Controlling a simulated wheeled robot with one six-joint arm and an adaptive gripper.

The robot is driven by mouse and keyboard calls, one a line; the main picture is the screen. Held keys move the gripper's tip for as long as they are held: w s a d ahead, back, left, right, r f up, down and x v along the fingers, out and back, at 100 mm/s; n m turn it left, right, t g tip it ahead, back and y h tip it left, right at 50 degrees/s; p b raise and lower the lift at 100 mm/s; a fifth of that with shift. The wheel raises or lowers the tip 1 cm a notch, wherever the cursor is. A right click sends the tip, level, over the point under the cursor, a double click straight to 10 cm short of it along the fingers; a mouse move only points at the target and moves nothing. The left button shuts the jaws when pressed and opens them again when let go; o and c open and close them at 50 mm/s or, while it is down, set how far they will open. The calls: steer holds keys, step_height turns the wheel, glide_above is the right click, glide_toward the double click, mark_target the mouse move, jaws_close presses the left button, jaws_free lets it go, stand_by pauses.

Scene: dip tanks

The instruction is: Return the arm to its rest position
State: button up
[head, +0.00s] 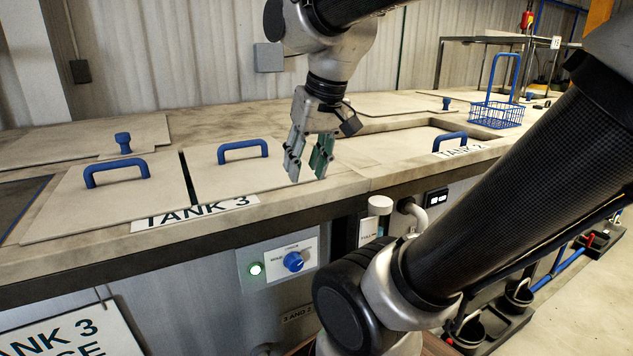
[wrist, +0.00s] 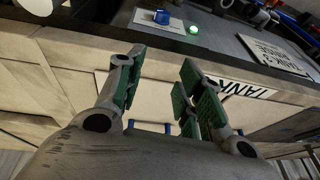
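My gripper (head: 308,156) hangs above the tank top, over the right part of the Tank 3 lid area in the head view. Its fingers with green pads point down and stand apart, with nothing between them. In the wrist view my gripper (wrist: 155,95) also shows a clear gap between the green pads. My arm is bent, with the forearm crossing the right side of the head view. Whether the fingertips clear the lid surface by much is hard to tell.
Tank 3 lids with blue handles (head: 117,172) (head: 243,151) lie on the counter. A blue wire basket (head: 497,112) stands at the back right. A panel with a blue knob (head: 293,262) and a lit green button (head: 256,269) is on the front. A grey wall is behind.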

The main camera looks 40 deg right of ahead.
steer(key=s+f+n, duration=0.2)
steer(key=s+f, duration=0.1)
steer(key=shift+d+f+n+t, duration=0.1)
steer(key=shift+n+t, duration=0.2)
stand_by(1.1)
